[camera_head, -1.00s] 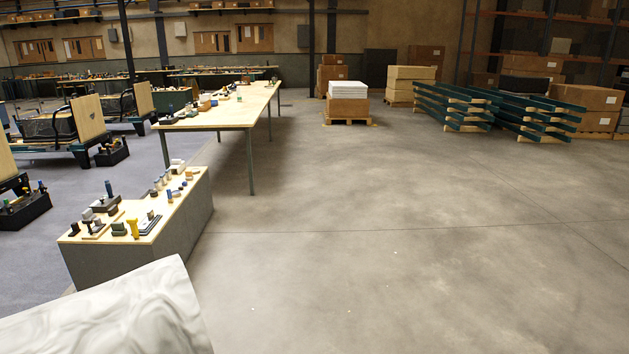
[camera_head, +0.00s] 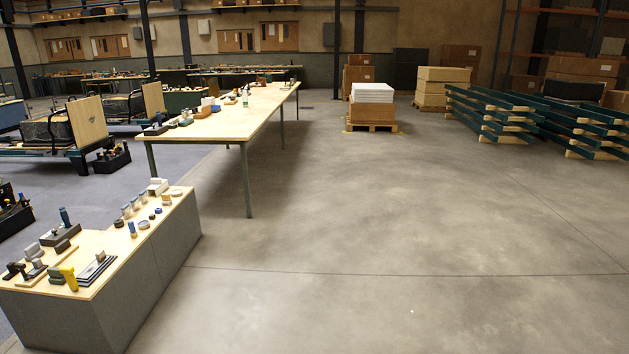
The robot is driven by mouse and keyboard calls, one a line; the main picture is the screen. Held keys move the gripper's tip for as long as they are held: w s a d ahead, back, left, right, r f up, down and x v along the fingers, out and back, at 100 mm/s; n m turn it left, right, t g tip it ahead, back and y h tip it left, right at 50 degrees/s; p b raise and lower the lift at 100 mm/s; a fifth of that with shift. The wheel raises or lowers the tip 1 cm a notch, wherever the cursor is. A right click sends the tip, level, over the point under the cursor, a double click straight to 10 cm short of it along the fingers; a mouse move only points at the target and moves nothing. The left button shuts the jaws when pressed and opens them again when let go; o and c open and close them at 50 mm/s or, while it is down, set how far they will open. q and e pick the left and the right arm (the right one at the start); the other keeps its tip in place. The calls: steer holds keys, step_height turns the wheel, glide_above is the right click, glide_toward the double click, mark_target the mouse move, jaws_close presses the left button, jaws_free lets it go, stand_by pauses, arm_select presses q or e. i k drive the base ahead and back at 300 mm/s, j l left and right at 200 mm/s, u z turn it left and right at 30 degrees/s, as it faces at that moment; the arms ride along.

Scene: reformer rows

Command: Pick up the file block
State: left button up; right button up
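I cannot tell which small item is the file block. Several small tools and blocks stand on the light wood top of a low grey-sided bench (camera_head: 160,222) at the lower left. Among them are a yellow-handled tool (camera_head: 69,278), a stack of dark flat plates (camera_head: 97,268), a tray (camera_head: 60,235) with a blue upright handle (camera_head: 65,216), several small cylinders and a whitish block (camera_head: 157,186). Neither of my grippers is in view, so their state is hidden.
A long wood-topped table (camera_head: 230,118) with small items stands behind the low bench. Reformer frames (camera_head: 62,135) fill the left. A pallet with boxes (camera_head: 372,112) and green racks (camera_head: 492,118) stand at the back right. The concrete floor (camera_head: 400,230) is clear.

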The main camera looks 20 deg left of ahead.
mark_target(56, 277)
steer(key=i+j+u, duration=0.1)
steer(key=i+u, duration=0.2)
steer(key=i, duration=0.35)
steer(key=i+l+u, duration=0.1)
steer(key=i+u, duration=0.2)
steer(key=i, duration=0.35)
steer(key=i+l+u, duration=0.3)
steer(key=i, duration=0.35)
steer(key=i+j, duration=0.05)
